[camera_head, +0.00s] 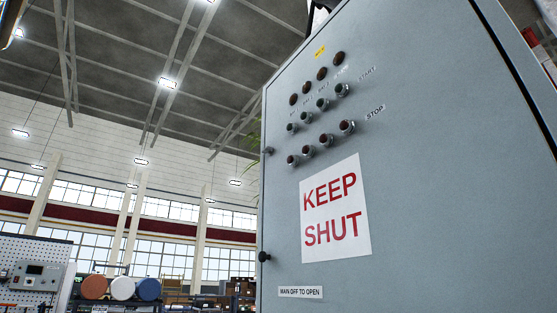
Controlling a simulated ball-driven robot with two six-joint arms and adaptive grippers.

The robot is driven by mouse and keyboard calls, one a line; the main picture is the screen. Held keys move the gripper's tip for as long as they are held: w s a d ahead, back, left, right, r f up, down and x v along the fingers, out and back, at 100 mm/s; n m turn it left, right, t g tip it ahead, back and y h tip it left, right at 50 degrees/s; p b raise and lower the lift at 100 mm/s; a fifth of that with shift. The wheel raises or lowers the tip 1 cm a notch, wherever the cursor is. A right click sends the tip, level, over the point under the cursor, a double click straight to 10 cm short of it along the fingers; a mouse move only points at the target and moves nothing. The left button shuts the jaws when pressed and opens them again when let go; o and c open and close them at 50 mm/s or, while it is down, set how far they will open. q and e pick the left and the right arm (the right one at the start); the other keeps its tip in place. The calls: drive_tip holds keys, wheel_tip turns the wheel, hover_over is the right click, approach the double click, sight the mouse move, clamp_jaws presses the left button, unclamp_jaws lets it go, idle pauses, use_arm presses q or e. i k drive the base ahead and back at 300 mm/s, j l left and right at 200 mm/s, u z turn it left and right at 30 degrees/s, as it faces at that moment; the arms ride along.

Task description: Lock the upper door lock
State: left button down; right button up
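A grey cabinet door (420,220) fills the right half of the head view, seen from below and tilted in the picture. On its left edge is a small dark fitting (268,151), which looks like the upper door lock. It is too small to tell how it is turned. A larger black knob (263,257) sits lower on the same edge. The door looks closed, though its left edge is seen too obliquely to be sure. Neither of my grippers is in view.
The door carries rows of indicators and buttons (323,104), a KEEP SHUT sign (335,208) and a MAIN OFF TO OPEN label (300,292). At far left are a pegboard (28,247) with a control box (38,275) and coloured drums (122,288). Open hall lies left of the cabinet.

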sight(268, 150)
drive_tip(key=i+j+z, duration=0.2)
drive_tip(key=z, duration=0.25)
drive_tip(key=i+j+z, duration=0.1)
drive_tip(key=j+z, duration=0.35)
drive_tip(key=i+j+z, duration=0.15)
drive_tip(key=j, duration=0.7)
drive_tip(key=i+j+z, duration=0.2)
drive_tip(key=j, duration=0.65)
drive_tip(key=j+z, duration=0.15)
drive_tip(key=j, duration=0.7)
